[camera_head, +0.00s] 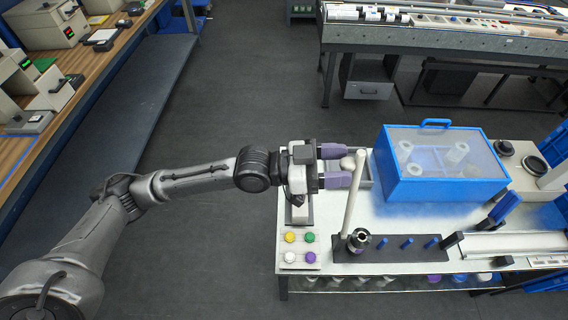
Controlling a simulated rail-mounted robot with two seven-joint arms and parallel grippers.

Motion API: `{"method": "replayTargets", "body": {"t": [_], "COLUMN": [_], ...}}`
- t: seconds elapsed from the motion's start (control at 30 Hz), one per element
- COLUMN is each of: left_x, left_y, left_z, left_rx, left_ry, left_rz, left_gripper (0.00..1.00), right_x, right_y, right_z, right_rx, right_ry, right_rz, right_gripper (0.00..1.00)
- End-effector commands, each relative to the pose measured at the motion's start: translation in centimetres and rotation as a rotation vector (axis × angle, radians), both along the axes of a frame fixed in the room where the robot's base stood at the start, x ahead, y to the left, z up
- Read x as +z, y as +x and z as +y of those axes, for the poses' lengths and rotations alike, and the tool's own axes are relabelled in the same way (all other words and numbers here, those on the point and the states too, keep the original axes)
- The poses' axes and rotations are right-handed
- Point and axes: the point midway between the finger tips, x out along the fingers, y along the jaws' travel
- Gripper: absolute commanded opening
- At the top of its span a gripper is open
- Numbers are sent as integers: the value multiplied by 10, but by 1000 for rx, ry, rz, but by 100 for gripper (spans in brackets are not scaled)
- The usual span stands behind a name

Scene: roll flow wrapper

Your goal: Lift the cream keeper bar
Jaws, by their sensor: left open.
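The cream keeper bar (353,195) stands up from the dark base plate (400,250) on the white table, its upper end pointing away from me. A pale rounded knob (347,163) shows beside its upper part. My left gripper (346,166) has purple fingers, spread apart, one on the far side and one on the near side of the knob. The fingertips are close to the bar; I cannot tell whether they touch it. My right gripper is not in view.
A blue box with a clear lid (445,192) stands right of the bar. Blue pegs (407,243) and a metal fitting (359,239) are on the base plate. A button panel (300,248) lies at the table's left edge. Open floor (220,100) lies left.

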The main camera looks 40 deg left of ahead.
Motion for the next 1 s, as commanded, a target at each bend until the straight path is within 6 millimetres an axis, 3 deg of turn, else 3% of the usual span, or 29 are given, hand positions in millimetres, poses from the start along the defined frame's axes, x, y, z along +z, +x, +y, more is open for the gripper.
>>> {"method": "replayTargets", "body": {"t": [0.53, 0.87, 1.0], "left_x": [-14, -16, -14], "left_y": [-43, -59, -65], "left_z": [62, 86, 95], "left_rx": [3, 5, 5], "left_ry": [7, 5, 5], "left_rz": [-1, -3, -3], "left_gripper": [55, 55, 55], "right_x": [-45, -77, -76], "right_y": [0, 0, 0], "right_z": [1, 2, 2], "right_rx": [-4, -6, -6], "right_ry": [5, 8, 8], "right_rz": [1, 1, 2], "right_gripper": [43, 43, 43]}}
